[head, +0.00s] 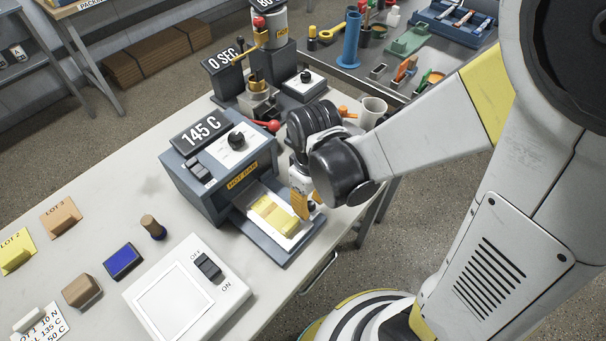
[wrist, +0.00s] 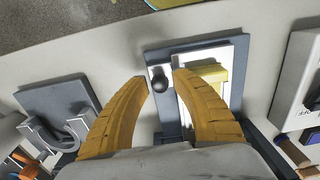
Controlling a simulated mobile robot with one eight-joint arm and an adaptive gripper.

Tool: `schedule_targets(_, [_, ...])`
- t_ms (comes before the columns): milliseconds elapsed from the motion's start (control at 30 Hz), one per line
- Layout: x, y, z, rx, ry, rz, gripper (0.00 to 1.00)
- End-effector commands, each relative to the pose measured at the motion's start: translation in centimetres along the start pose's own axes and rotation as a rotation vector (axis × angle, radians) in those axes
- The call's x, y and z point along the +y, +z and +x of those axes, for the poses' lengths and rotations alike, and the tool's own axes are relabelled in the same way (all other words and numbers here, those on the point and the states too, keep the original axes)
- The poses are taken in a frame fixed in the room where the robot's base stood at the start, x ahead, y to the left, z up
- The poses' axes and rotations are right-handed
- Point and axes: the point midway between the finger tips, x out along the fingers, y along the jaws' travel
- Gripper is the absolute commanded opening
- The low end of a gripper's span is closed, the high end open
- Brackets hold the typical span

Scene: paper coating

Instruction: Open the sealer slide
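The sealer (head: 190,186) is a blue-grey box with a 145 C display (head: 201,130) in the head view. Its slide (head: 290,250) sticks out of the front as a flat tray with a white plate and yellow strips (head: 272,214) on it. The slide also shows in the wrist view (wrist: 151,54), with a yellow block (wrist: 209,74) on the plate. A dark round knob (wrist: 160,79) stands at the slide's end. My gripper (wrist: 161,76) is open, its yellow fingertips either side of the knob with visible gaps. In the head view my gripper (head: 300,207) is beside the slide's outer end, partly hidden by my wrist.
A white device (head: 230,285) with an OFF/ON switch (head: 207,266) lies in front of the sealer. A blue pad (head: 123,261) and wooden blocks are to the left. A small press (head: 258,100) and a white cup (head: 373,110) stand behind my gripper. The table edge runs close by the slide.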

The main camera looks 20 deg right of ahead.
Motion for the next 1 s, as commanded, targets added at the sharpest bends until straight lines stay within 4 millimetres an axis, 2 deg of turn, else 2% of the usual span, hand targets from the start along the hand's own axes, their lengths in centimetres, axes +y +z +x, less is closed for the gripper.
schedule_targets(233, [0.0,0.0,-0.1,0.0,0.0,0.0,0.31])
schedule_targets(367, [0.0,0.0,-1.0,0.0,0.0,0.0,0.31])
schedule_targets(800, [0.0,0.0,-9.3,0.0,0.0,0.0,0.31])
schedule_targets(1000, [0.0,0.0,-11.5,0.0,0.0,0.0,0.31])
